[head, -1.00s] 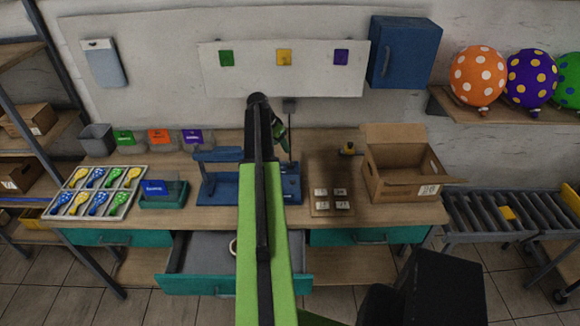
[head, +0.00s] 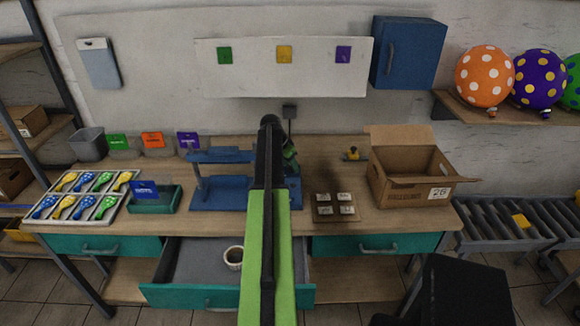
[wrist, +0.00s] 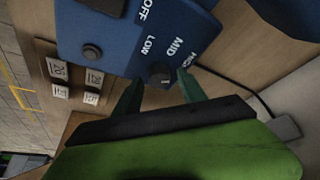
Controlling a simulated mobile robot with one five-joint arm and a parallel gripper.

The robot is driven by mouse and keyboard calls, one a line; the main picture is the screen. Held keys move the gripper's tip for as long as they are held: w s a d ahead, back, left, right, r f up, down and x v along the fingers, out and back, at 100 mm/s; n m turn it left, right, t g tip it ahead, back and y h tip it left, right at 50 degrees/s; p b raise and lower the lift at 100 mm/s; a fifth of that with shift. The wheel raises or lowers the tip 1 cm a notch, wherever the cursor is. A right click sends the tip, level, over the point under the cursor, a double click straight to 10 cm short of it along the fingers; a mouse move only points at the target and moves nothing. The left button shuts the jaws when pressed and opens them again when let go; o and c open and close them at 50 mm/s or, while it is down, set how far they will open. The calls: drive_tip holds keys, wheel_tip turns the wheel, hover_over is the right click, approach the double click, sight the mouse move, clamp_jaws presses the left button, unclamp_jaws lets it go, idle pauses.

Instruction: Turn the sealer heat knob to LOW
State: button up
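The blue sealer (head: 222,192) stands on the workbench and is partly hidden behind my arm in the head view. In the wrist view its blue panel (wrist: 105,30) carries the labels OFF, LOW, MID and HIGH. The dark round heat knob (wrist: 160,75) sits below LOW and MID; which label it points to is hard to tell. My gripper (wrist: 160,90) has its two dark green fingers apart, one on each side of the knob. No contact with the knob is clear. In the head view my gripper (head: 291,155) is at the sealer's right end, mostly behind the arm.
A small plate with several numbered tiles (head: 335,206) lies right of the sealer, beside an open cardboard box (head: 405,190). A balloon tray (head: 119,207) and a green bin (head: 170,203) stand left. An open drawer (head: 180,294) juts out in front, holding a tape roll (head: 233,256).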

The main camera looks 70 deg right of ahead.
drive_tip(key=c, duration=0.9)
drive_tip(key=shift+w, duration=0.1)
clamp_jaws()
